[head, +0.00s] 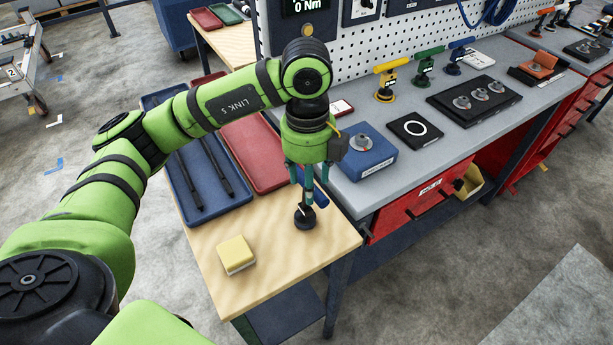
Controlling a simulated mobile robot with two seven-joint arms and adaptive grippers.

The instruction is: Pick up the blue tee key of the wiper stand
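My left gripper (308,184) points down over the front right of the wooden table. Its fingers straddle or close around a slim bluish upright part that rises from a small round black stand (305,217). I cannot tell whether that part is a tee key or part of a finger, nor whether the fingers touch it. A blue tee key (461,44) shows on a small stand at the back of the grey bench, beside a green tee key (430,52) and a yellow one (391,66), well away from my gripper. My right gripper is not in view.
A yellow and white block (236,254) lies on the wooden table (215,237). Behind it are a blue tray (203,213) with dark rods and a red tray (262,180). A blue box (365,160) sits at the bench's near corner.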

